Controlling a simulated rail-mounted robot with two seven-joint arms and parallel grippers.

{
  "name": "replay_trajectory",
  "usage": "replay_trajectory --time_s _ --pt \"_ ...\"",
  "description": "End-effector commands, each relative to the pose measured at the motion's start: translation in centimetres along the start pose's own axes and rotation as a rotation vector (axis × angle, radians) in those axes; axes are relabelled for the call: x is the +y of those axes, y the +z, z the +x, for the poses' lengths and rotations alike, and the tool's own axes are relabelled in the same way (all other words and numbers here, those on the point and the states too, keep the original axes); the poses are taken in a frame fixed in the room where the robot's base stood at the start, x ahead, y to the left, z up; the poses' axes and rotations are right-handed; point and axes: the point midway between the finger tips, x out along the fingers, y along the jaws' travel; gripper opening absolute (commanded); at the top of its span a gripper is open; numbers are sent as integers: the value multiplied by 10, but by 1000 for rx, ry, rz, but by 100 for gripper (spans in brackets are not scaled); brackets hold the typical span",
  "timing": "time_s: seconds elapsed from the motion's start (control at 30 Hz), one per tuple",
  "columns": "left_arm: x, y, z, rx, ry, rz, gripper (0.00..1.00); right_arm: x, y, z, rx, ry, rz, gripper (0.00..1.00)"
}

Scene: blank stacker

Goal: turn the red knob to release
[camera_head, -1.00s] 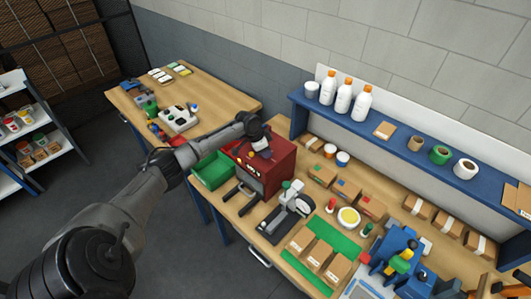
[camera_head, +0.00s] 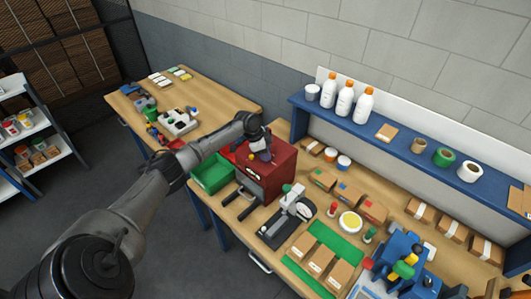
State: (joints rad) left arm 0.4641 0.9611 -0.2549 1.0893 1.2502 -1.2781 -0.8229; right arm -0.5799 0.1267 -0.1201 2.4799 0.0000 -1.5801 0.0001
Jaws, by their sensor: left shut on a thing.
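The red box-shaped machine (camera_head: 273,178) stands on the wooden bench, with a dark slot and small pale marks on its front. My left arm reaches in from the lower left, and my left gripper (camera_head: 262,155) points down at the top of this machine. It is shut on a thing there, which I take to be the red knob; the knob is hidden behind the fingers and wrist. A small yellow spot shows beside the fingers. A green open bin (camera_head: 212,172) sits against the machine's left side. My right gripper is not in view.
A black hand press (camera_head: 287,222) stands just right of the machine. Farther right are a green mat (camera_head: 337,238) with cardboard boxes and a blue device (camera_head: 405,258). A blue shelf (camera_head: 398,143) with white bottles runs behind. Dark handles stick out in front of the machine.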

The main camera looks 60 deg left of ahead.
Motion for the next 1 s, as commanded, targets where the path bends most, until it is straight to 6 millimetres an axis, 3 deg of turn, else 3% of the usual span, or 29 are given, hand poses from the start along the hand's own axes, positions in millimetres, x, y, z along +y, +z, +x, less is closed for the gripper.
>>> replay_trajectory --time_s 0.03,0.07,0.3,0.67,1.0 --pt "0 0 0 -1 0 1 12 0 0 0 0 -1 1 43" --pt "0 0 0 -1 0 1 37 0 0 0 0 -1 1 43" --pt "0 0 0 -1 0 0 60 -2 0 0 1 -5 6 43" --pt "-1 1 -7 -1 -2 -1 61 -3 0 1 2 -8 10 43" --pt "-1 1 -66 -2 -4 1 61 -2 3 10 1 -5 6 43"
